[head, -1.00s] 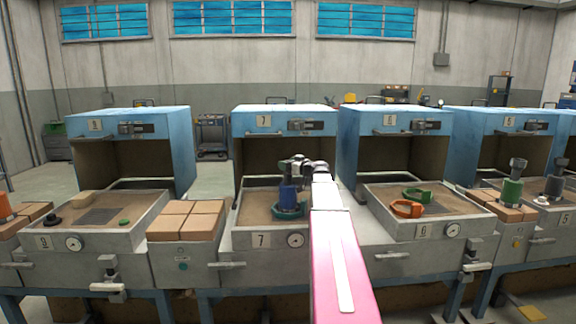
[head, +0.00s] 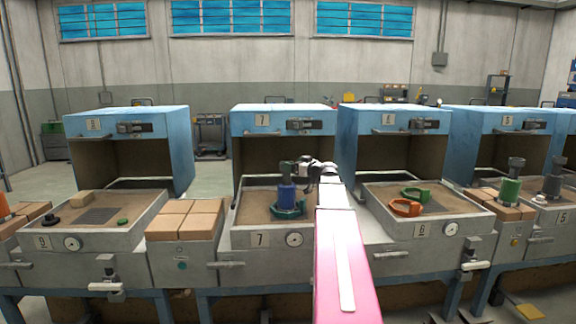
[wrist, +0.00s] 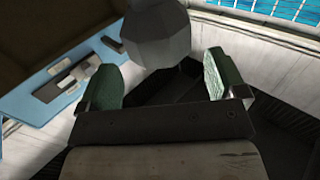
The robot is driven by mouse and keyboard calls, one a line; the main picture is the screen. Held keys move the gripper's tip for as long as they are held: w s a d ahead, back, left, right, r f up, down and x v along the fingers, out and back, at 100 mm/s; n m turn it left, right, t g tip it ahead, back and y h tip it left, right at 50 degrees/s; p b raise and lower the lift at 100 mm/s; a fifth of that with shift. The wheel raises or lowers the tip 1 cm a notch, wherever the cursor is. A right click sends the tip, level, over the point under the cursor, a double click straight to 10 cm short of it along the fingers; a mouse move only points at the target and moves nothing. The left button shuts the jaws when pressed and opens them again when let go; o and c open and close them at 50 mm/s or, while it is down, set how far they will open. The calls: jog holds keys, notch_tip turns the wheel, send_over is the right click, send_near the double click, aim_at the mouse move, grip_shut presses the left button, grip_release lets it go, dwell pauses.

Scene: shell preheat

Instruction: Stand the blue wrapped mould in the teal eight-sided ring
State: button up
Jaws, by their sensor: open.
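The blue wrapped mould (head: 287,196) stands upright in the teal eight-sided ring (head: 300,210), on the sandy tray of station 7. Its base is hidden behind the ring's wall. Its grey top (head: 286,170) is bare in the head view. My gripper (head: 303,170) is just right of that top, open and apart from it. In the wrist view my gripper's two green-padded fingers (wrist: 160,80) are spread with nothing between the pads. A grey faceted knob (wrist: 156,38), which looks like the mould's top, lies just beyond them.
Station 6's tray (head: 455,222) on the right holds an orange ring (head: 406,208) and a green ring (head: 416,194). Tan blocks (head: 184,220) lie left of station 7. A blue hood (head: 283,121) stands behind the mould. A green mould (head: 510,190) stands farther right.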

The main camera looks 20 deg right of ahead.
jog(key=v, duration=0.7)
jog(key=shift+s, duration=0.25)
jog(key=shift+d, duration=0.1)
